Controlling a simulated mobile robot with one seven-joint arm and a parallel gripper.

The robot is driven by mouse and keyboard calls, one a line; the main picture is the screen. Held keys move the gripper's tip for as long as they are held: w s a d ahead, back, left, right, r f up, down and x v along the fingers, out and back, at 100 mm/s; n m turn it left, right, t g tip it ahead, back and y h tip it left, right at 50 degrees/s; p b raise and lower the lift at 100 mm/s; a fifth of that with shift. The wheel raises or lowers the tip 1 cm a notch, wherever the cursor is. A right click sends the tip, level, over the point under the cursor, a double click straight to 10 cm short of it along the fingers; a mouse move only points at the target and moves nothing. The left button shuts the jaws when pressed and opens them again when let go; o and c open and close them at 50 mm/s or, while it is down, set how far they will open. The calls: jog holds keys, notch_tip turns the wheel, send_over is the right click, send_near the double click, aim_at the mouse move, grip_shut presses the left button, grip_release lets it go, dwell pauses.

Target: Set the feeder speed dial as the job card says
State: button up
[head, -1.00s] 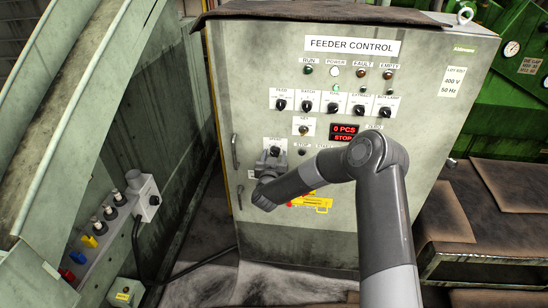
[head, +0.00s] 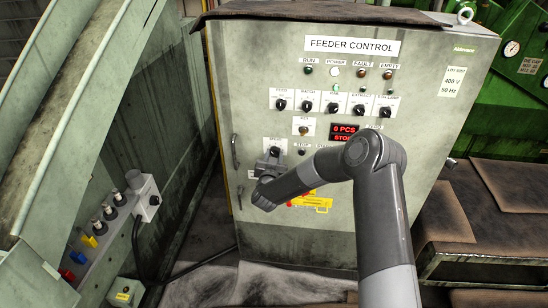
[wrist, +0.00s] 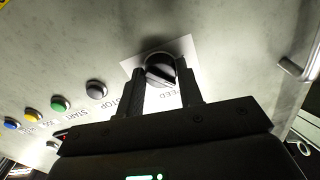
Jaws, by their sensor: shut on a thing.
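The feeder speed dial (wrist: 160,70) is a round dark knob on a white plate (wrist: 184,46) marked "...EED" in the wrist view. My gripper (wrist: 161,78) has one finger on each side of the knob and is shut on it. In the head view my gripper (head: 270,163) is at the lower left of the cabinet front, below the white speed plate (head: 275,144), and hides the knob. The dial's scale marks are not readable. No job card can be made out for certain.
The feeder control cabinet (head: 340,75) carries a row of selector knobs, lamps and a red display (head: 344,131) reading "0 PCS STOP". In the wrist view a black STOP button (wrist: 97,90) and coloured buttons lie left of the dial. A door handle (wrist: 292,68) lies right.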

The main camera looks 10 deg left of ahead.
jog(key=m, duration=0.4)
jog(key=shift+m, duration=1.5)
jog(key=o, duration=1)
jog(key=s, duration=1.1)
jog(key=shift+w, duration=0.1)
